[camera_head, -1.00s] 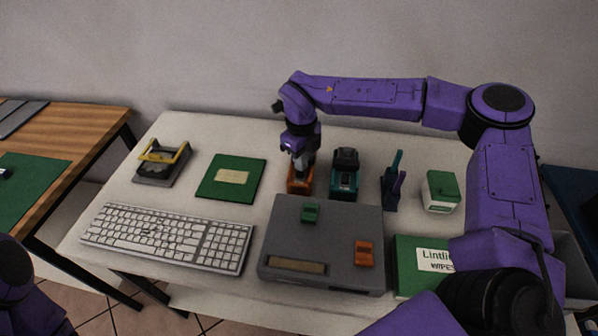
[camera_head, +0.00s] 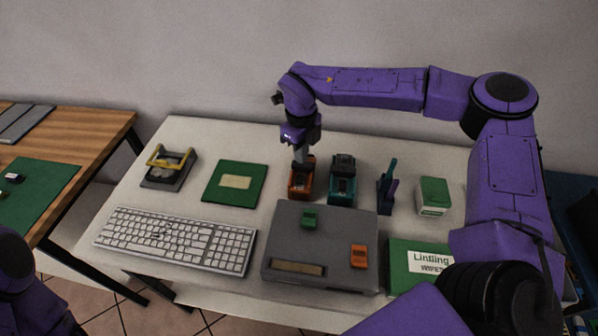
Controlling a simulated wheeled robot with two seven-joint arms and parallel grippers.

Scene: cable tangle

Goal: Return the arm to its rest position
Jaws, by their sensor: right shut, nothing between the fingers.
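My right arm, purple, comes in from the right and bends over the back of the white table (camera_head: 180,128). My right gripper (camera_head: 301,165) points down, shut and empty, just above or at the top of an orange and dark holder (camera_head: 301,186). I cannot tell whether they touch. At the lower left only a purple part of my left arm shows; my left gripper is out of view.
Right of the orange holder stand a teal holder (camera_head: 342,187), a dark blue stand (camera_head: 386,190) and a green-white box (camera_head: 433,196). A grey box (camera_head: 320,245) with green and orange clips lies in front. A keyboard (camera_head: 175,240) and green book (camera_head: 235,184) lie left.

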